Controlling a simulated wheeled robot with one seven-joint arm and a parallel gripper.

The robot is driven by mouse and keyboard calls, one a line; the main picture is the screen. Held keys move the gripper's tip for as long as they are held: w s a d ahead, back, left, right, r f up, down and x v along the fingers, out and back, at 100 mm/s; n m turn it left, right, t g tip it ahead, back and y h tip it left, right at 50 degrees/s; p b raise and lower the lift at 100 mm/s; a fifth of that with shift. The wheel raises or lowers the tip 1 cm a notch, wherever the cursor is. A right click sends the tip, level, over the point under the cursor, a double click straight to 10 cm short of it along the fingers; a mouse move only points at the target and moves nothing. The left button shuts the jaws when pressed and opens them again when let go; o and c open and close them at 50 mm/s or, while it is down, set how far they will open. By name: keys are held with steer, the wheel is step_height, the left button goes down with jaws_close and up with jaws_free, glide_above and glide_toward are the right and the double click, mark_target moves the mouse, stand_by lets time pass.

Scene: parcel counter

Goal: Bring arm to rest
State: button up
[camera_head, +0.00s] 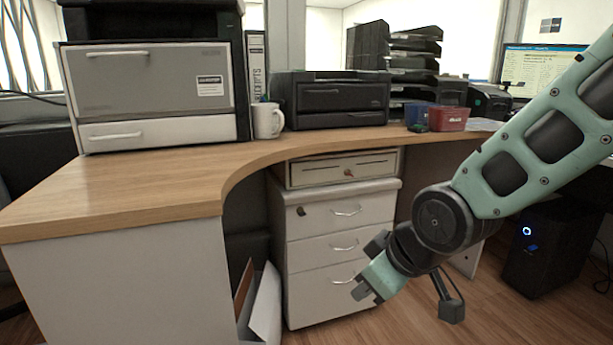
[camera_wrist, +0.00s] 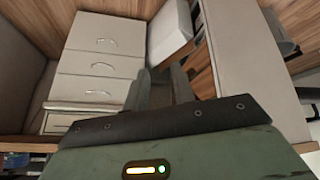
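My gripper (camera_head: 366,291) hangs low in front of the white drawer cabinet (camera_head: 337,274), its tips pointing down and to the left. My teal arm comes in from the right edge and bends at a dark joint above it. In the wrist view, two dark fingers of my gripper (camera_wrist: 159,82) stand apart with nothing held between them. The gripper is open and empty. The drawer cabinet also shows in the wrist view (camera_wrist: 98,66), turned by the camera's angle.
The curved wooden counter (camera_head: 150,180) carries a large grey printer (camera_head: 150,90), a white mug (camera_head: 268,121), a black printer (camera_head: 330,100), and blue and red bins (camera_head: 449,119). A white open bin (camera_head: 264,308) stands left of the cabinet. A black computer tower (camera_head: 548,250) stands right.

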steer(key=s+d+r+m+g+h+p, duration=0.1)
steer(key=s+d+r+g+p, duration=0.15)
steer(key=s, duration=0.75)
steer(key=s+d+r+g+h+p, duration=0.1)
steer(key=s+d+g+h, duration=0.15)
steer(key=s, duration=0.75)
step_height(320, 180, up, 36)
steer(key=a+p, duration=0.1)
steer(key=p, duration=3.5)
steer(key=shift+w+y, duration=0.25)
steer(key=shift+y, duration=0.1)
steer(key=shift+a+r, duration=0.1)
